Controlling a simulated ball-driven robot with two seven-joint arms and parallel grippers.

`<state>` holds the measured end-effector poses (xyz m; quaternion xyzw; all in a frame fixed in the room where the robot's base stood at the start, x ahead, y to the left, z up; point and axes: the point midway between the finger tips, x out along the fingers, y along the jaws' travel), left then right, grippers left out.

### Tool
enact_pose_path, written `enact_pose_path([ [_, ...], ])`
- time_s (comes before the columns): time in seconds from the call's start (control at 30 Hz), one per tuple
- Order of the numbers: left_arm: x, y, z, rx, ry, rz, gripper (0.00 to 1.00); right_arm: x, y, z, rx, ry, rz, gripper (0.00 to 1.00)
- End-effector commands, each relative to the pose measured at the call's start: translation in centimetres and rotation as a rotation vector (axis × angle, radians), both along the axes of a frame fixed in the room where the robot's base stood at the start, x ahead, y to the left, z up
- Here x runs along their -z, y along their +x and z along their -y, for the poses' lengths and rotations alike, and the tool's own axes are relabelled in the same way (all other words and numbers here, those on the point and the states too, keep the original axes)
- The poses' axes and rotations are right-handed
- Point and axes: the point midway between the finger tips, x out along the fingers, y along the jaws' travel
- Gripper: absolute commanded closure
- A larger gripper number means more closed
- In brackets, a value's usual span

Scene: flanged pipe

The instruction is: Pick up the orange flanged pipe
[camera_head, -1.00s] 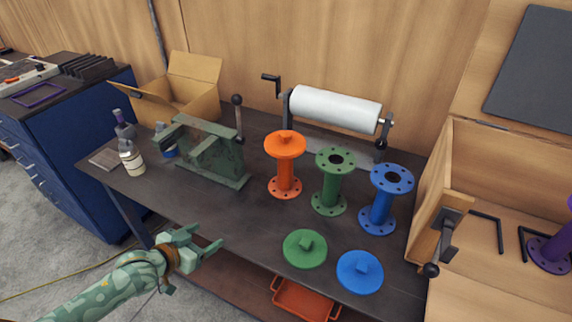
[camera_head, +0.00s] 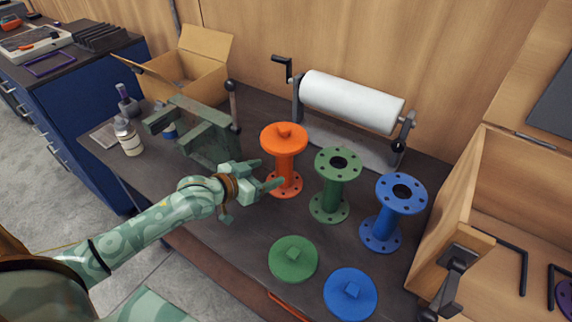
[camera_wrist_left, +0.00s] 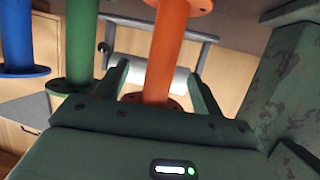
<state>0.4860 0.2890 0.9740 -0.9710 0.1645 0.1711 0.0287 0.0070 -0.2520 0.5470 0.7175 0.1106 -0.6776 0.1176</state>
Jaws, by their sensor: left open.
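The orange flanged pipe (camera_head: 284,164) stands upright on the dark workbench, with an orange lid on its top flange. My left gripper (camera_head: 270,174) is open at the pipe's left side, its fingers pointing at the pipe's middle. In the left wrist view the orange pipe (camera_wrist_left: 165,55) runs between the two open fingers (camera_wrist_left: 160,88); I cannot tell whether they touch it. My right gripper is not in view.
A green flanged pipe (camera_head: 332,188) and a blue one (camera_head: 388,215) stand to the right. Green (camera_head: 293,260) and blue (camera_head: 350,294) lids lie in front. A green vise (camera_head: 200,130) stands left, a paper roll (camera_head: 350,100) behind, an open cardboard box (camera_head: 185,75) back left.

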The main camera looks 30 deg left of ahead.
Motion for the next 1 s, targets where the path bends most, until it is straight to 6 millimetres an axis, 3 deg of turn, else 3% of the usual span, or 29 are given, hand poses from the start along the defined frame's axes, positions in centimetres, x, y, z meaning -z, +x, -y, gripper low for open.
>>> enact_pose_path([
  [0.1, 0.9, 1.9, 0.6, 0.0, -0.001, 0.001, 0.32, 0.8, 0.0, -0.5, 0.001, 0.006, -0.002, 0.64],
  [0.27, 1.2, 3.0, 1.0, 0.0, 0.0, 0.0, 0.32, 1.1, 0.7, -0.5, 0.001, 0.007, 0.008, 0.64],
  [0.57, 3.0, 7.0, 1.8, 0.0, 0.0, -0.001, 0.32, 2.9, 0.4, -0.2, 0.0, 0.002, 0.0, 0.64],
  [0.87, 2.9, 7.6, 1.9, 0.001, 0.002, 0.0, 0.32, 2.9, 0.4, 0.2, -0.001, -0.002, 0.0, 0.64],
  [1.0, 2.9, 7.5, 1.9, 0.0, 0.001, -0.001, 0.71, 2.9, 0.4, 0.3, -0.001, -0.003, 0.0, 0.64],
])
